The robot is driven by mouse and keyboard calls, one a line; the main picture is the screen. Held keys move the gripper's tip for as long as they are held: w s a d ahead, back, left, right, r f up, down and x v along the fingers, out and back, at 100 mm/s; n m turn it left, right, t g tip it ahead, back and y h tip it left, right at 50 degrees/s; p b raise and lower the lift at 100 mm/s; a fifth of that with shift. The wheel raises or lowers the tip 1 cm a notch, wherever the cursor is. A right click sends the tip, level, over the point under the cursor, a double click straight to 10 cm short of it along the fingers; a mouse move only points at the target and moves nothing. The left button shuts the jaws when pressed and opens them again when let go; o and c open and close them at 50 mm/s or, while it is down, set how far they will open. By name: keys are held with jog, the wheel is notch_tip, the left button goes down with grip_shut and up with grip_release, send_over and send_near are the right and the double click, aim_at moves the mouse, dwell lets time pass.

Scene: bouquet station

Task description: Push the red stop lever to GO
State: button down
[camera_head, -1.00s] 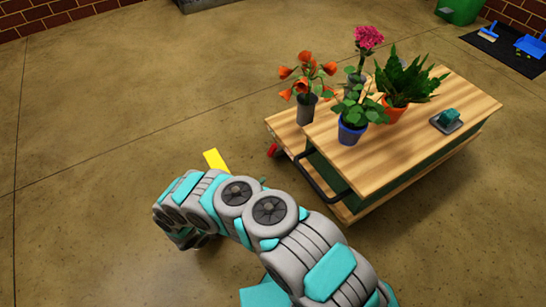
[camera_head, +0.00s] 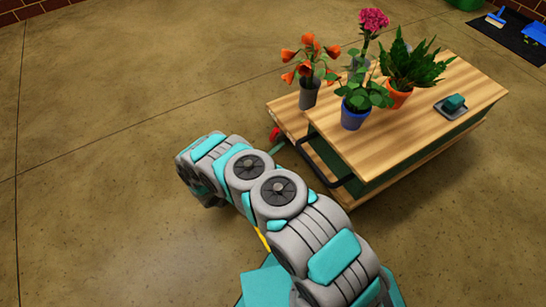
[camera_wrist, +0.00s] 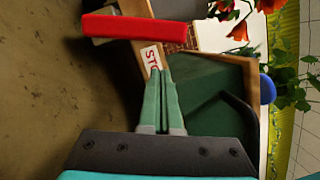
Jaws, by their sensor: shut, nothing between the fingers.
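The red stop lever (camera_wrist: 147,27) lies across the top of the wrist view, and its end also shows at the left side of the cart in the head view (camera_head: 274,133). A white label (camera_wrist: 152,58) with red letters, partly covered, reads "STO" beside it. My gripper (camera_wrist: 160,72) is shut and empty, with its green fingers pointing toward the label and lever. The fingertips overlap the label's lower edge in the picture; I cannot tell whether they touch anything. In the head view my arm hides most of the gripper.
The wooden cart (camera_head: 410,125) carries several potted plants and a small teal item on a grey tray (camera_head: 451,106). A black handle (camera_head: 318,166) sticks out at its near left end. The floor to the left is clear. A dark mat with cleaning tools (camera_head: 510,35) lies at the far right.

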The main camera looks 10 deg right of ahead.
aim_at(274, 135)
jog(key=shift+w+a+r, duration=0.2)
jog(key=shift+w+r, duration=0.05)
jog(key=shift+w, duration=0.3)
jog(key=shift+w+a+r, duration=0.15)
jog(key=shift+w+r, duration=0.1)
jog(key=shift+w, duration=0.3)
jog(key=shift+r, duration=0.1)
jog(key=shift+w+a+r+n+b, duration=0.1)
jog(key=shift+w+n+b, duration=0.1)
jog(key=shift+n+b, duration=0.2)
